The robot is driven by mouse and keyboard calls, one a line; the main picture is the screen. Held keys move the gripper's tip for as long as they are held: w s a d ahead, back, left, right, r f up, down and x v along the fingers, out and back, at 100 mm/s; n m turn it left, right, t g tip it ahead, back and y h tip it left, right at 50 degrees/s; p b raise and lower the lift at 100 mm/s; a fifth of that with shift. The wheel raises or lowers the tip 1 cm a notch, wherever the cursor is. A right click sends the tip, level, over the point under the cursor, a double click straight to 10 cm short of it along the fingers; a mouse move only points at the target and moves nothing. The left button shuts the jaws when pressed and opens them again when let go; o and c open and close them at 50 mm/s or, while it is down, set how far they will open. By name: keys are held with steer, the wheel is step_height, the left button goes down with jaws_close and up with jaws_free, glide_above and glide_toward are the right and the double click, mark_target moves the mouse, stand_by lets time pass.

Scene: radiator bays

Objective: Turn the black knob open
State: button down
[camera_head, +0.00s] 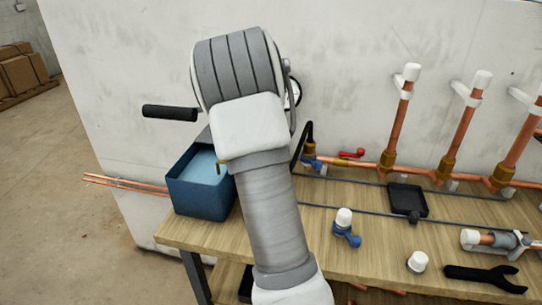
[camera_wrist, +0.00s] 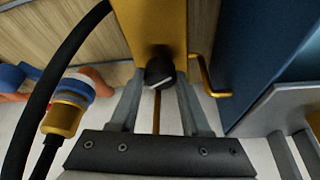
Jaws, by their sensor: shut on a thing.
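The black knob (camera_wrist: 160,70), with a pale mark line across it, sits on a yellow block (camera_wrist: 155,22) in the wrist view. My gripper (camera_wrist: 160,85) reaches toward the block, with one grey finger on each side of the knob, shut on it. Little of the contact can be made out. In the head view my own arm hides the knob and the gripper.
A blue tub (camera_head: 196,198) holding pale blue water stands at the bench's left end, with a black handle (camera_head: 170,113) above it. A black hose (camera_wrist: 32,120) runs near my gripper.

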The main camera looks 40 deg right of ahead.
steer(key=n, duration=0.2)
steer(key=n+t+y, duration=0.1)
steer(key=n, duration=0.1)
steer(key=n+t+b, duration=0.1)
steer(key=n, duration=0.1)
steer(key=shift+s+d+y, duration=0.15)
steer(key=shift+d+y, duration=0.1)
steer(key=shift+y, duration=0.15)
steer(key=n+y, duration=0.1)
steer(key=n, duration=0.2)
steer(key=n+y, duration=0.1)
steer(key=n, duration=0.1)
steer(key=shift+n, duration=0.4)
steer(key=shift+c, duration=1.8)
jaws_free()
steer(key=shift+t, duration=0.3)
steer(key=p+v, duration=0.2)
steer(key=v, duration=1.5)
steer(key=shift+r+p, duration=0.2)
steer(key=shift+p, duration=0.2)
